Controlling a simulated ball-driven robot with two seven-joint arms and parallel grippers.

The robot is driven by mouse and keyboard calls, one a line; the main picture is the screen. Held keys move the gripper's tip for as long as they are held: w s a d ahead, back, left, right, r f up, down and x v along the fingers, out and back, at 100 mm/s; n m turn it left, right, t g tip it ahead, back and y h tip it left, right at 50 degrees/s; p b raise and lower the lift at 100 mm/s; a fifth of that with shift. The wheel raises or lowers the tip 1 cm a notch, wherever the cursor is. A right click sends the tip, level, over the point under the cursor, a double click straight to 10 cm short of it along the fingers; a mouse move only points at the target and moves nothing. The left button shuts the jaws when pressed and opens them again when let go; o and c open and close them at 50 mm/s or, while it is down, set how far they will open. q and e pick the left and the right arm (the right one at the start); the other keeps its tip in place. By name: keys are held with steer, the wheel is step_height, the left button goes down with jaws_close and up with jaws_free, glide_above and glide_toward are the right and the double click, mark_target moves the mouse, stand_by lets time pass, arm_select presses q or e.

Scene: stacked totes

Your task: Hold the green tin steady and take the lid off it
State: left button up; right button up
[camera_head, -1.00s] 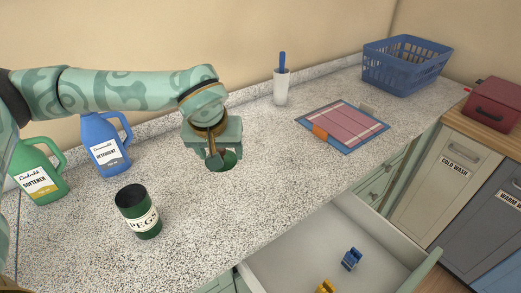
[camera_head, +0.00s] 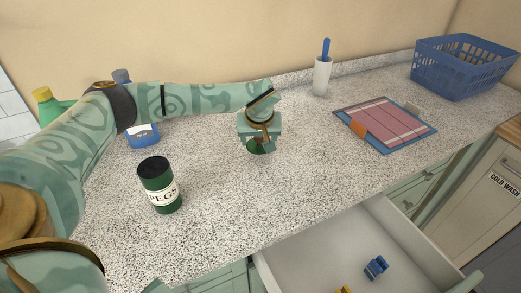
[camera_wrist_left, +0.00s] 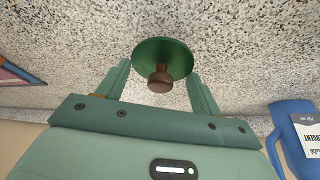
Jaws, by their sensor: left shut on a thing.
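The green tin (camera_head: 160,190), labelled PEGS, stands upright on the speckled counter with its top open and dark inside. The green lid (camera_head: 258,147) is off the tin, to its right and farther back. My left gripper (camera_head: 260,137) is above the lid and shut on it. In the left wrist view the lid (camera_wrist_left: 163,50) is a green disc with a brown knob (camera_wrist_left: 159,80) between the fingers of my left gripper (camera_wrist_left: 158,75). The lid is on or just above the counter; I cannot tell which. My right gripper is not in view.
A blue detergent bottle (camera_head: 143,135) and a green softener bottle (camera_head: 48,105) stand behind my left arm. A white holder (camera_head: 322,77), folded cloth (camera_head: 385,125) and blue basket (camera_head: 465,68) are farther right. An open drawer (camera_head: 325,250) with pegs juts out in front.

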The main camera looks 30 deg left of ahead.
mark_target(260, 142)
arm_select(q)
steer(key=f, duration=0.2)
steer(key=f+b, duration=0.1)
steer(key=shift+w+a+f, duration=0.1)
steer(key=shift+w+f, duration=0.1)
steer(key=shift+f, duration=0.2)
steer(key=shift+r, duration=0.1)
steer(key=o, duration=1.1)
steer(key=shift+r, duration=0.25)
steer(key=p+v, duration=0.3)
steer(key=v, duration=0.8)
steer(key=shift+s+r+p, duration=0.2)
steer(key=shift+r+p, duration=0.15)
steer(key=shift+p, duration=0.05)
